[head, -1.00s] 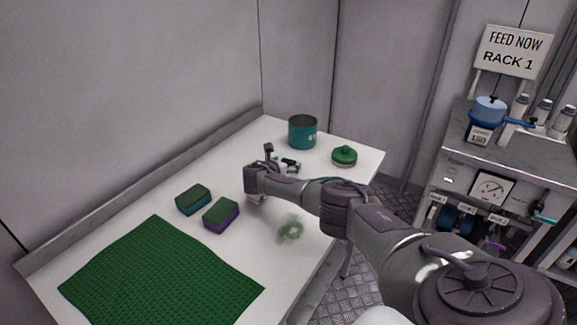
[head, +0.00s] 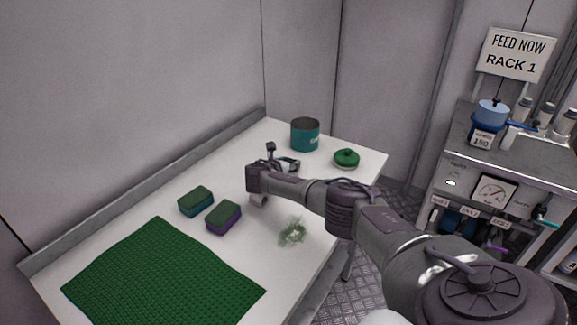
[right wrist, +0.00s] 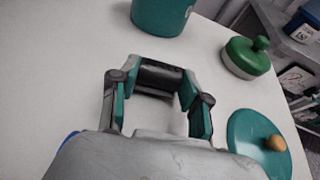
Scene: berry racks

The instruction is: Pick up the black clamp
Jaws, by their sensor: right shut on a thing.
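The black clamp (right wrist: 160,74) shows in the right wrist view as a dark piece spanning the gap between the fingertips of my right gripper (right wrist: 158,88). The gripper is shut on it, with a teal-lined finger at each end. In the head view my right gripper (head: 287,165) is at the far part of the white table, in front of the teal pot. There the clamp is too small and too covered by the gripper to make out clearly. I cannot tell whether it touches the table. My left gripper is not in view.
The teal pot (head: 305,134) and a green lidded dish (head: 346,158) stand close beyond the gripper. A teal lid with a wooden knob (right wrist: 258,143) is beside it. Two sponges (head: 223,217), a green mat (head: 160,275) and a pale green tuft (head: 292,231) lie nearer.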

